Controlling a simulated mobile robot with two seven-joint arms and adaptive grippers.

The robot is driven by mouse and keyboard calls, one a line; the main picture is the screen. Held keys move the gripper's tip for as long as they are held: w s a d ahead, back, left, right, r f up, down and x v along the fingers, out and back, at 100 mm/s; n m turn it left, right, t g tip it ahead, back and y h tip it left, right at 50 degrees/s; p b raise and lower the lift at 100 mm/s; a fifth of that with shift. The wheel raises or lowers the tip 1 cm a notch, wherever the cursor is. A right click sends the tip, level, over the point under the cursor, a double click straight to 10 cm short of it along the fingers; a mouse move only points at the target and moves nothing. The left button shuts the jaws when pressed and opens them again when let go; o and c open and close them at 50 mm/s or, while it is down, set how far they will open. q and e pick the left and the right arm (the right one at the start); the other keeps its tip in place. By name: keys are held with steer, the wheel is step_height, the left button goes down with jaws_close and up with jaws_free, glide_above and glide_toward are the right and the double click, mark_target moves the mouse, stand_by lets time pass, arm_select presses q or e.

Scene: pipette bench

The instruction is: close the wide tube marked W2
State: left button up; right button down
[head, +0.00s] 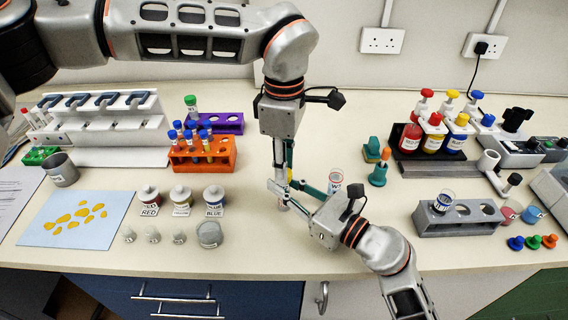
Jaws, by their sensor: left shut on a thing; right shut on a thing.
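A clear wide tube (335,177) with a white label that seems to read W2 shows just behind my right gripper, its lower part hidden. My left gripper (284,192) points down at the bench middle. My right gripper (281,189) reaches in from the lower right, its fingers crossing just in front of the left fingertips. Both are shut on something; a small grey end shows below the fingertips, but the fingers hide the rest. I cannot tell which gripper holds which part. Loose blue (515,243), green (532,242) and orange (550,241) caps lie at the right.
Teal tools (378,174) stand behind. An orange tube rack (203,160) and labelled jars (181,198) are at left. The bench front centre is clear.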

arm_select(q)
steer(key=m, duration=0.5)
steer(key=shift+m, duration=0.4)
steer(key=m, duration=1.4)
steer(key=o, duration=0.7)
steer(key=shift+r, duration=0.1)
